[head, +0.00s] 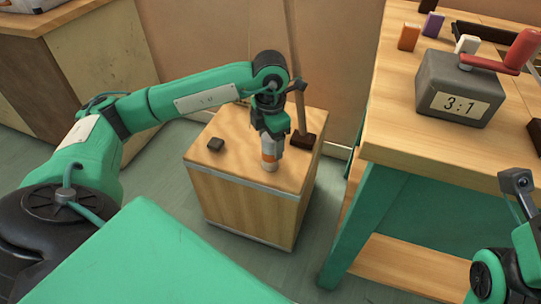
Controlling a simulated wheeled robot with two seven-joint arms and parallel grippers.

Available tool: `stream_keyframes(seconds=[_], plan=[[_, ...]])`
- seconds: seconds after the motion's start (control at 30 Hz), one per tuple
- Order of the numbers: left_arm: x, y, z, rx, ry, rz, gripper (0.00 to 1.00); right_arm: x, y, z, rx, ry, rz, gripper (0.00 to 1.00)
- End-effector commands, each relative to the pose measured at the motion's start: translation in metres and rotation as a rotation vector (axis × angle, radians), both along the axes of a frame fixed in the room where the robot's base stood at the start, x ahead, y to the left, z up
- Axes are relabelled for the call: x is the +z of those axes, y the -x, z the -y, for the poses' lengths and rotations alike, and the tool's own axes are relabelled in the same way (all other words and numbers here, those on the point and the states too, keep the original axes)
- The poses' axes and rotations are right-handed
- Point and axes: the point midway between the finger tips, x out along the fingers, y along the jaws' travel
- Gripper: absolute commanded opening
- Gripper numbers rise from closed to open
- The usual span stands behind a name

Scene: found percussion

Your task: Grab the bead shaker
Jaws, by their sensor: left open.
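The bead shaker (268,154) looks like a small upright cylinder with an orange band and a pale lower part. It stands on top of a wooden box (235,172), near the middle of its front edge. My left gripper (269,132) points down over it from above. Its jaws are open at the shaker's upper part, which they partly hide. I cannot tell whether they touch it. A grey end part of my right arm (518,182) shows at the right edge, far from the shaker; its jaws cannot be made out.
A thin upright rod with a dark foot (303,140) stands close behind the shaker. A workbench (395,125) at right holds a grey crank box (458,90) and small blocks.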

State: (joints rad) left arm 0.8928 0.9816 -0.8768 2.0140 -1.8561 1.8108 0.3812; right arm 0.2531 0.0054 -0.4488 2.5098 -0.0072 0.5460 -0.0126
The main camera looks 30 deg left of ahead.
Motion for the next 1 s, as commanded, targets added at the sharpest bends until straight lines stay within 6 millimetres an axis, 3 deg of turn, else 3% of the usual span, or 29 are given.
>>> stream_keyframes(seconds=[0.03, 0.13, 0.43, 0.47, 0.7, 1.0], plan=[[-0.011, 0.000, 0.000, 0.000, 0.000, -0.001, 0.69, -0.003, 0.001, 0.000, 0.001, -0.005, 0.009, 0.36], [-0.020, 0.000, 0.000, 0.000, 0.001, 0.000, 0.69, 0.000, 0.001, 0.002, 0.001, -0.013, 0.015, 0.36], [-0.022, 0.000, 0.000, -0.001, 0.001, 0.000, 0.69, 0.004, 0.001, 0.002, 0.002, -0.016, 0.016, 0.36], [-0.022, 0.000, 0.000, 0.000, 0.001, 0.000, 0.67, 0.003, 0.001, 0.002, 0.001, -0.016, 0.015, 0.36], [-0.022, 0.000, 0.000, 0.000, 0.001, 0.000, 0.19, 0.003, 0.001, 0.002, 0.001, -0.016, 0.016, 0.36], [-0.020, 0.000, 0.000, 0.000, 0.002, 0.001, 0.18, 0.004, 0.001, 0.002, 0.001, -0.017, 0.015, 0.36]])
